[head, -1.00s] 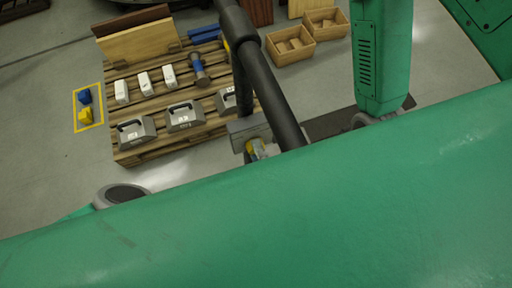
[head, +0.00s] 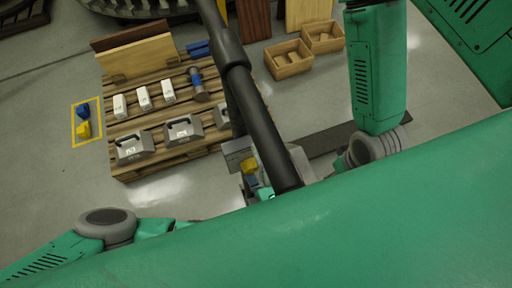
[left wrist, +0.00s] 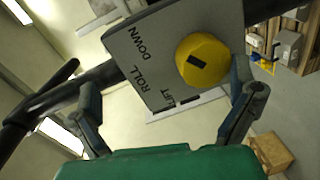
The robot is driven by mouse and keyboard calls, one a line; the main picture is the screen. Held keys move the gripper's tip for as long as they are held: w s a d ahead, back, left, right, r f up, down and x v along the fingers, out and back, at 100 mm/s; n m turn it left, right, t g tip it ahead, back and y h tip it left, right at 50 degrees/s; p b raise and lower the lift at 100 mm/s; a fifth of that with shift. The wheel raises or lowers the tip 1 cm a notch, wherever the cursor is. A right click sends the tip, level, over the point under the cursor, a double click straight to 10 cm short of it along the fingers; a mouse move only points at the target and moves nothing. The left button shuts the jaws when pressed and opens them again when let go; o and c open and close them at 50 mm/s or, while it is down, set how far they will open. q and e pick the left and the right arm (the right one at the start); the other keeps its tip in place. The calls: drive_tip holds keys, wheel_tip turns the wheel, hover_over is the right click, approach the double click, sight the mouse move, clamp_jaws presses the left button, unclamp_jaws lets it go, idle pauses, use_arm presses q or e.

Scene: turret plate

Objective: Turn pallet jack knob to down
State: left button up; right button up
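The knob (left wrist: 203,60) is a round yellow dial with a black mark, on a grey label plate (left wrist: 128,48) reading DOWN, ROLL and LIFT. The mark lies slanted; I cannot tell which label it indicates. In the left wrist view my left gripper (left wrist: 165,78) is open, its fingers spread wide. The knob sits between them, much closer to the right finger; whether that finger touches it is unclear. In the head view the yellow knob (head: 249,166) shows small beside the dark handle bar, with part of my left gripper (head: 262,186) just below, mostly hidden. My right gripper is not visible.
The black handle bar (head: 262,125) rises past the plate. A wooden pallet (head: 160,152) with grey weights and white boxes stands beyond it. Two wooden bins (head: 289,60) are at the back.

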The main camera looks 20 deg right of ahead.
sight(255, 167)
use_arm(q)
drive_tip(key=shift+n+t, duration=0.4)
drive_tip(key=shift+t, duration=0.3)
drive_tip(key=r, duration=0.6)
drive_tip(key=shift+s+d+r, duration=0.15)
drive_tip(key=shift+s+d, duration=0.2)
drive_tip(key=c, duration=0.4)
drive_tip(key=shift+w+a+f, duration=0.3)
drive_tip(key=shift+w+f, duration=0.05)
drive_tip(key=shift+d, duration=0.1)
